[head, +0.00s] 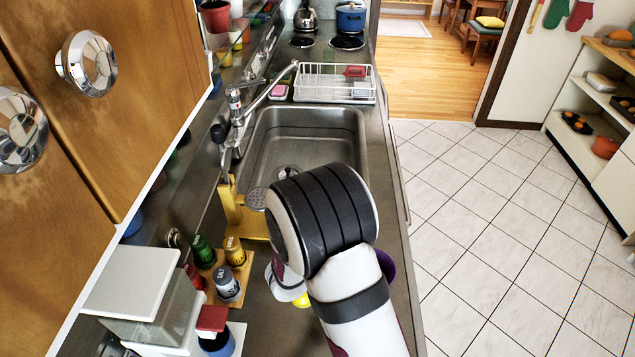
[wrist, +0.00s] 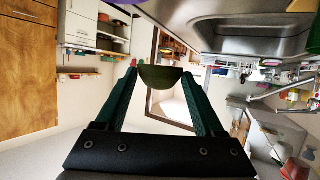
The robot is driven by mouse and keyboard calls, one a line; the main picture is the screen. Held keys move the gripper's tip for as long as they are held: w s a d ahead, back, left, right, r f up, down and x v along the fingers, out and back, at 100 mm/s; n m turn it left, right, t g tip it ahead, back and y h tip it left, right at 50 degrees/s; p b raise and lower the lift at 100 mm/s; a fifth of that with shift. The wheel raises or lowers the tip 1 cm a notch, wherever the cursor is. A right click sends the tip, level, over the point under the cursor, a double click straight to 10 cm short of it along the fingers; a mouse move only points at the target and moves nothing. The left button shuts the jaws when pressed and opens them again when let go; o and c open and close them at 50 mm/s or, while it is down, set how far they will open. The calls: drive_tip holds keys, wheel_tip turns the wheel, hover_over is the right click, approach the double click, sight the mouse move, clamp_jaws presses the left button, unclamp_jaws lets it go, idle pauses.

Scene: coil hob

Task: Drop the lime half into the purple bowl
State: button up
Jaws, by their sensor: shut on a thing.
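My gripper (wrist: 162,72) is shut on the lime half (wrist: 160,80), which shows as a dark green, rounded piece between the two green fingertips in the wrist view. In the head view my arm hides the fingers and the lime half. The purple bowl (head: 386,264) stands on the counter just right of my arm, mostly hidden behind it. A sliver of purple (wrist: 124,2), probably the bowl, shows at the top edge of the wrist view. I cannot tell how far the lime half is from the bowl.
A spice rack (head: 229,281) with several jars stands left of my arm. A yellow object (head: 302,300) shows partly beside it. The sink (head: 300,140), faucet (head: 236,115) and dish rack (head: 335,82) lie beyond. The counter's right edge drops to the tiled floor (head: 500,230).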

drive_tip(key=s+d+m, duration=0.1)
drive_tip(key=s, duration=0.1)
drive_tip(key=s+d+f+m+g+h, duration=0.1)
drive_tip(key=d, duration=0.1)
drive_tip(key=s+d+f+g+h, duration=0.1)
drive_tip(key=s+d, duration=0.1)
drive_tip(key=shift+s+d+m, duration=0.15)
drive_tip(key=shift+s+m, duration=0.15)
drive_tip(key=shift+m, duration=0.1)
wheel_tip(320, 180, down, 6)
drive_tip(key=shift+s+r, duration=0.1)
drive_tip(key=o, duration=1.5)
drive_tip(key=shift+h, duration=0.3)
drive_tip(key=v, duration=1.5)
drive_tip(key=shift+s+r, duration=0.2)
drive_tip(key=shift+r, duration=0.05)
